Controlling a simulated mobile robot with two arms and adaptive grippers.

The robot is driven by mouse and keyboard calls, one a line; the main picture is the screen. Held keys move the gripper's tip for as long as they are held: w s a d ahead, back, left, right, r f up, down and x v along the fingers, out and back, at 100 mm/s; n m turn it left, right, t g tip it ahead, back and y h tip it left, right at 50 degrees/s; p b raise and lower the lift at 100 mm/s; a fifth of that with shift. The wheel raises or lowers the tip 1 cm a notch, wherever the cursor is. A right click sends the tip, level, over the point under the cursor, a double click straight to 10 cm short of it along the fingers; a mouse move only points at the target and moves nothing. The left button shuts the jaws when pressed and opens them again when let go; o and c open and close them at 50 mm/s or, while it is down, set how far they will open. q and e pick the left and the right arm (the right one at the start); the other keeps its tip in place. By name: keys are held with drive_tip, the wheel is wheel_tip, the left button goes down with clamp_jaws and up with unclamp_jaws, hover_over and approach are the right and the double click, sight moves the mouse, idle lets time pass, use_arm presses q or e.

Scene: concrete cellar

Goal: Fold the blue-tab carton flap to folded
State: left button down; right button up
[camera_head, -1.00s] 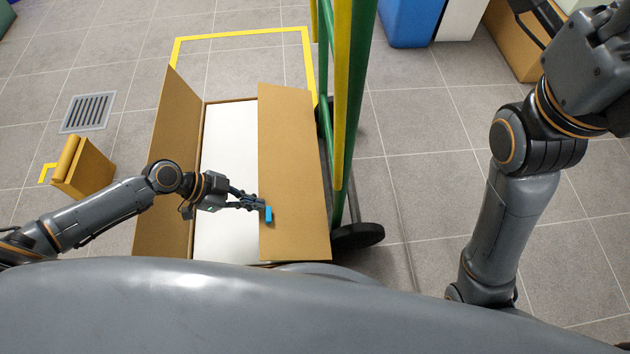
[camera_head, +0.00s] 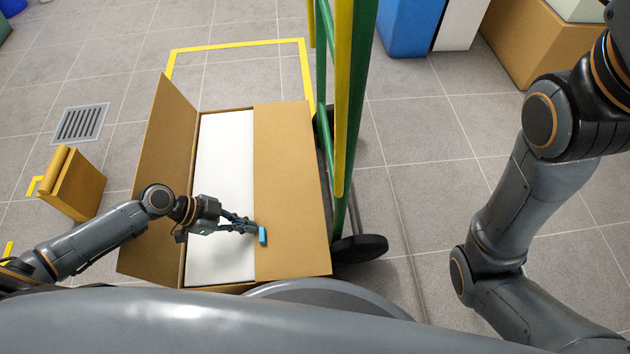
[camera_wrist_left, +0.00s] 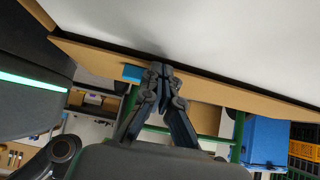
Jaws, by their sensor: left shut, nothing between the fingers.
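The open-topped brown carton (camera_head: 188,240) shows pale contents (camera_head: 222,160) along its middle. Its right flap (camera_head: 292,190) lies across the right part of the carton, nearly level with the rim. The blue tab (camera_head: 263,236) sits at this flap's free edge; it also shows in the left wrist view (camera_wrist_left: 132,72). My left gripper (camera_head: 255,229) is shut and empty, its fingertips right beside the tab. In the left wrist view the fingertips (camera_wrist_left: 160,70) overlap the flap's edge; contact is hard to tell. The left flap (camera_head: 160,185) stands up, leaning outward. My right gripper is out of view.
A green and yellow cart frame (camera_head: 345,130) with a black wheel (camera_head: 358,248) stands close on the carton's right. A yellow-brown block (camera_head: 73,184) and floor drain (camera_head: 80,124) lie left. Blue bin (camera_head: 405,28) stands behind. Floor at right is open.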

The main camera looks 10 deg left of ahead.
use_arm(q)
wheel_tip(320, 180, up, 10)
idle(0.6)
idle(0.4)
